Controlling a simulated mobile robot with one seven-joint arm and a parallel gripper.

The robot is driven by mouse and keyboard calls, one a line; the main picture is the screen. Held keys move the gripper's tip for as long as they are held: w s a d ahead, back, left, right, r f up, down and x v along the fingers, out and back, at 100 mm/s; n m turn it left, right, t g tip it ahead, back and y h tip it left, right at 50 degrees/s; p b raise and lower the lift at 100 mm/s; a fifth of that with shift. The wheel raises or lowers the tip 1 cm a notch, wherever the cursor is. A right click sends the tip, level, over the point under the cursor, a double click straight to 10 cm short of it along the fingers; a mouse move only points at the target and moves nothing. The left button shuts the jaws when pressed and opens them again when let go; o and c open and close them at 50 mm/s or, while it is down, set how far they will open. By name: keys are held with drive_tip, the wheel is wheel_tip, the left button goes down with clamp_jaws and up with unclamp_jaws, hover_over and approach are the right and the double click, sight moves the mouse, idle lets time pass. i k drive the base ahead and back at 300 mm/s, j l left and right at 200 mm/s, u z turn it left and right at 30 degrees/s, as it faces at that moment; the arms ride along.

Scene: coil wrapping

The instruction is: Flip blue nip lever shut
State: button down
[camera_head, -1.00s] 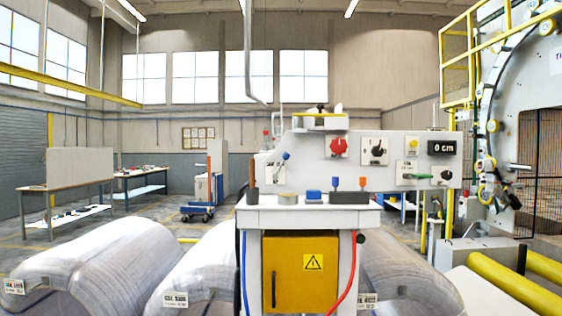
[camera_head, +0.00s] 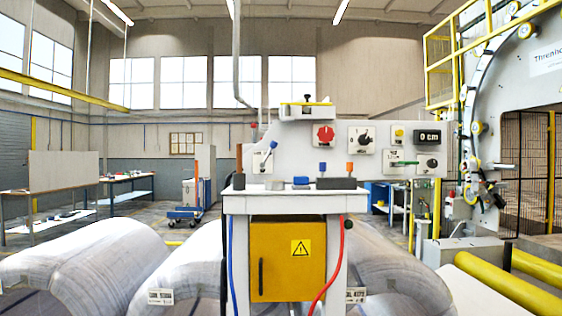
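The blue nip lever (camera_head: 271,150) is a thin lever with a blue knob on the left part of the grey control panel (camera_head: 345,153). It leans up and to the right from a small white plate (camera_head: 262,163). I cannot tell from its tilt whether it is open or shut. My gripper is not in view.
A white bench (camera_head: 294,201) with a yellow cabinet (camera_head: 287,260) stands before the panel. Blue- and orange-handled tools (camera_head: 336,178) stand in a dark block on it. Wrapped coils (camera_head: 88,266) lie low on both sides. Yellow rollers (camera_head: 497,283) lie at right.

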sight(273, 145)
drive_tip(key=i+j, duration=0.25)
drive_tip(key=i, duration=0.2)
drive_tip(key=i+j, duration=0.3)
drive_tip(key=i, duration=0.15)
drive_tip(key=i+j+z, duration=0.1)
drive_tip(key=i+j, duration=0.15)
drive_tip(key=i, duration=0.25)
drive_tip(key=z, duration=1.55)
